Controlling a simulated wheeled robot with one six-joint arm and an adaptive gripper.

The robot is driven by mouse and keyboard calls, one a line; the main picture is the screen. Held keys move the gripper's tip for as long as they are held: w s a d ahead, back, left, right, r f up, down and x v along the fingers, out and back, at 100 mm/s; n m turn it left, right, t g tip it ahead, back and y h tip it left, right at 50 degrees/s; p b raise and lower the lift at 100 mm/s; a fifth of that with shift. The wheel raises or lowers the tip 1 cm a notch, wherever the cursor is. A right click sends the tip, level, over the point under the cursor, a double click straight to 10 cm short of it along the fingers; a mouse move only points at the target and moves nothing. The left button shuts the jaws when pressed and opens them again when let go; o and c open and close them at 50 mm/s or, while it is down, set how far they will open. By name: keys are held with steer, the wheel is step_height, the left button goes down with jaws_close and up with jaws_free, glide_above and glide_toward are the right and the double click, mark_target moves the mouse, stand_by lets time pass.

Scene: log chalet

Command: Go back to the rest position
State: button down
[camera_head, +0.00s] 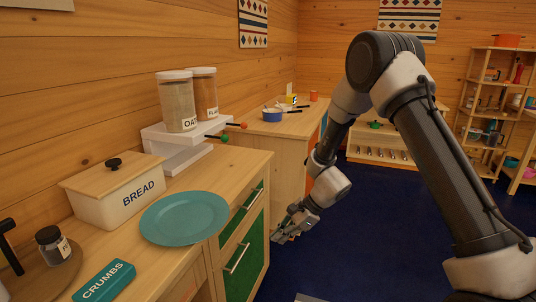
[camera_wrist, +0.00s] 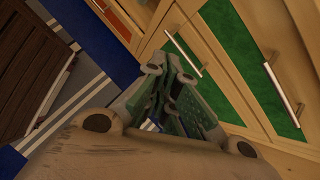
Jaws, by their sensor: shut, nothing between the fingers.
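My gripper (camera_head: 287,236) hangs low beside the front of the wooden counter in the head view, over the dark blue floor. In the wrist view my gripper (camera_wrist: 168,78) has its fingers together, shut and empty. Cabinet fronts with green panels (camera_wrist: 242,75) and metal handles are close to the fingers on the right of the wrist view.
The counter holds a teal plate (camera_head: 185,218) near its edge, a bread box (camera_head: 115,190), a crumbs box (camera_head: 104,281), jars (camera_head: 176,102) on a white riser (camera_head: 178,148), and a small jar (camera_head: 52,244). Shelves (camera_head: 494,95) stand at the back right.

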steer(key=s+d+r+n+t+h, duration=0.2)
steer(key=s+d+r+n+h, duration=0.2)
steer(key=s+d+r, duration=0.9)
steer(key=s+d+r+n+t+h, duration=0.2)
steer(key=s+d+r+n, duration=0.8)
steer(key=d+r, duration=0.9)
steer(key=s+h, duration=0.1)
steer(key=s, duration=0.2)
steer(key=shift+d+r+n+t+h, duration=0.15)
steer(key=shift+d+n+t+h, duration=0.15)
steer(key=shift+d+n+h, duration=0.1)
